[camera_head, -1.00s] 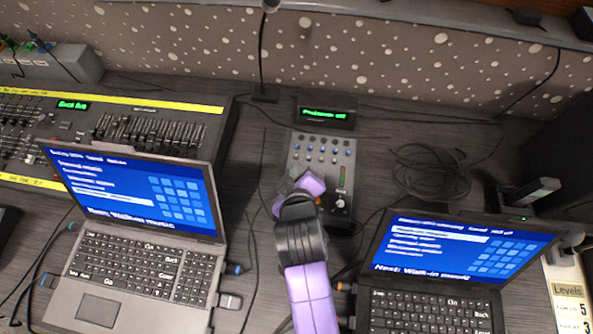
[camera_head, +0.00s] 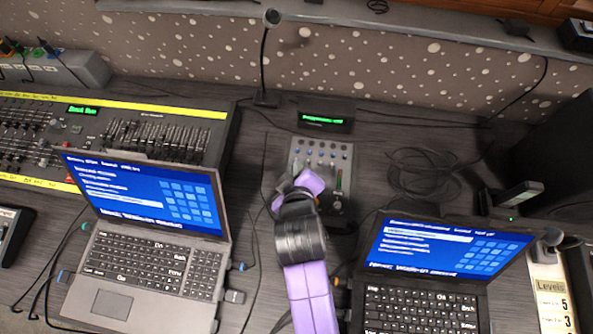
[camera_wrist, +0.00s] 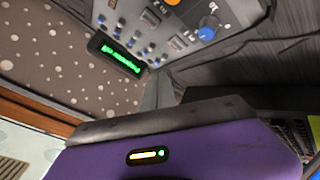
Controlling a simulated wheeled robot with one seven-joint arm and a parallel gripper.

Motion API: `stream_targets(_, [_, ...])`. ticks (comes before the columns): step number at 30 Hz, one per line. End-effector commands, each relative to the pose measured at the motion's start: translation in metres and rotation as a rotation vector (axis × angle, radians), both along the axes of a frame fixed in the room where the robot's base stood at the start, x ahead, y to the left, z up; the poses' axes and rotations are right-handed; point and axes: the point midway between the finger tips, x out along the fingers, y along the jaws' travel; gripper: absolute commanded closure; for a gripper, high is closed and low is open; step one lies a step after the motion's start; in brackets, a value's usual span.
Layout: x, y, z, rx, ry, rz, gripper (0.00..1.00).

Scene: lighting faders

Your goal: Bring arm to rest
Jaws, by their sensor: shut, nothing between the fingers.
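My purple arm (camera_head: 310,290) with a black joint reaches up the middle of the head view, above the small grey fader box (camera_head: 338,159). My gripper (camera_head: 283,186) is at its far end, over the lower left of that box, and shows only in part behind the arm. In the wrist view a narrow grey finger shape (camera_wrist: 158,92) shows past my purple wrist housing, and the jaws are shut with nothing held. The fader box (camera_wrist: 175,28) is at the top there, with blue knobs and a lit green display (camera_wrist: 121,59) beside it. Contact with the box cannot be made out.
A grey laptop (camera_head: 150,265) stands left of my arm and a black laptop (camera_head: 415,310) right of it. A mixing desk (camera_head: 170,110) lies at far left. A gooseneck microphone (camera_head: 271,17) stands behind. Coiled cable (camera_head: 425,175) lies on the desk at right.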

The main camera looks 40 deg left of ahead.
Motion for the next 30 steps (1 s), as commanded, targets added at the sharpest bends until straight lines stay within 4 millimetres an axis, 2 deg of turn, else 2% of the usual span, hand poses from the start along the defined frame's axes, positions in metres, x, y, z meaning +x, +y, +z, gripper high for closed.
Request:
stream_targets(1, [0.0, 0.0, 0.009, 0.0, 0.0, 0.0, 1.0])
stream_targets(6, [-0.002, -0.001, 0.021, 0.0, 0.0, 0.0, 1.0])
stream_targets(25, [-0.002, -0.001, 0.02, 0.007, 0.005, -0.007, 1.0])
stream_targets(28, [0.002, 0.005, 0.029, 0.069, -0.002, -0.023, 1.0])
stream_targets(30, [0.006, 0.013, 0.047, 0.144, -0.019, -0.035, 1.0])
